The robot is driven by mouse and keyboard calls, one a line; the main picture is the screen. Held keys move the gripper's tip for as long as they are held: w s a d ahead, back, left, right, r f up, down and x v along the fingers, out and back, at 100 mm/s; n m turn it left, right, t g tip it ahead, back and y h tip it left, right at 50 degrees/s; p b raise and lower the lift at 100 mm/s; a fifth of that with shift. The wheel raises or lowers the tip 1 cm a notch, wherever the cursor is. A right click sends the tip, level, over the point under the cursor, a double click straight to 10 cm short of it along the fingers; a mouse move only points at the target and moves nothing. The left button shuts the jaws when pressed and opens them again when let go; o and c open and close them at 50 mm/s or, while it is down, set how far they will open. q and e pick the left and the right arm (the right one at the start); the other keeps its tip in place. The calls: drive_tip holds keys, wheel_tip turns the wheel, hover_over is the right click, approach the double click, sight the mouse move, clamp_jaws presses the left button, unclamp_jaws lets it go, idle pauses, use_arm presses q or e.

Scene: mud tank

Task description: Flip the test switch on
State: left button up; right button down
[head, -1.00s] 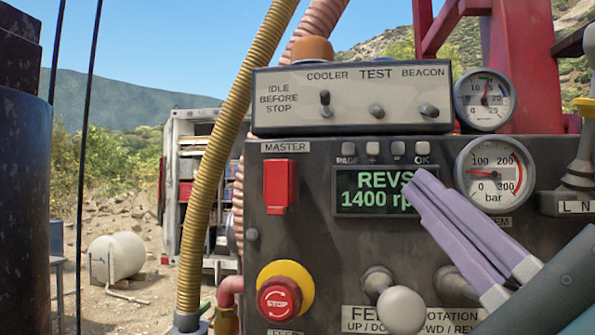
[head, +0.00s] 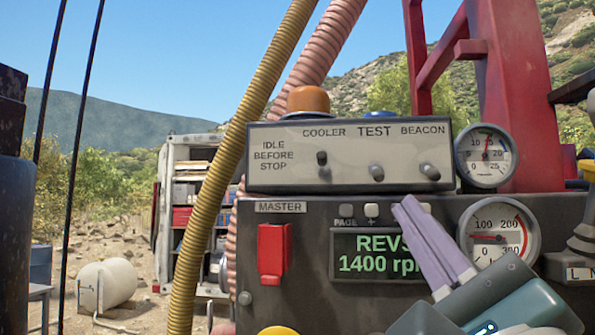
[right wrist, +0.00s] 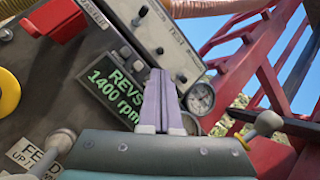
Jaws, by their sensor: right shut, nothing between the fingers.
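The test switch (head: 376,172) is a small metal toggle under the TEST label, the middle of three on the grey switch box (head: 270,178). Its lever looks low, like the beacon toggle (head: 430,171), while the cooler toggle (head: 322,160) stands up. In the right wrist view the test switch (right wrist: 158,50) is above the fingertips. My right gripper (head: 405,208) is shut and empty, its lilac fingers pointing up and left just below the box, below and right of the test switch. Its fingers also show in the right wrist view (right wrist: 158,78). My left gripper is out of view.
Below the box are a lit REVS display (head: 375,255), small buttons and a red MASTER cover (head: 272,253). Two round gauges (head: 486,155) stand at the right. A yellow hose (head: 232,150) runs up left of the panel.

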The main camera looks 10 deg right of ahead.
sight(404, 174)
use_arm(q)
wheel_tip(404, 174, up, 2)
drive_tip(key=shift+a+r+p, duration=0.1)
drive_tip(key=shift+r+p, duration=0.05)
drive_tip(key=shift+p, duration=0.55)
use_arm(e)
drive_tip(key=x, duration=0.3)
drive_tip(key=shift+w+r, duration=0.15)
drive_tip(key=shift+w, duration=0.1)
drive_tip(key=shift+s+a+r, duration=0.1)
drive_tip(key=shift+s+r, duration=0.15)
drive_tip(key=shift+r, duration=0.1)
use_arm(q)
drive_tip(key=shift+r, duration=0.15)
use_arm(e)
drive_tip(key=shift+s+r, duration=0.2)
drive_tip(key=shift+r, duration=0.1)
drive_tip(key=shift+s+a+r+p, duration=0.1)
drive_tip(key=shift+s+r+p, duration=0.1)
drive_tip(key=shift+r+p, duration=0.3)
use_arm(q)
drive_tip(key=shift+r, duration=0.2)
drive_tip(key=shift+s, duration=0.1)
use_arm(e)
drive_tip(key=shift+s+r, duration=0.1)
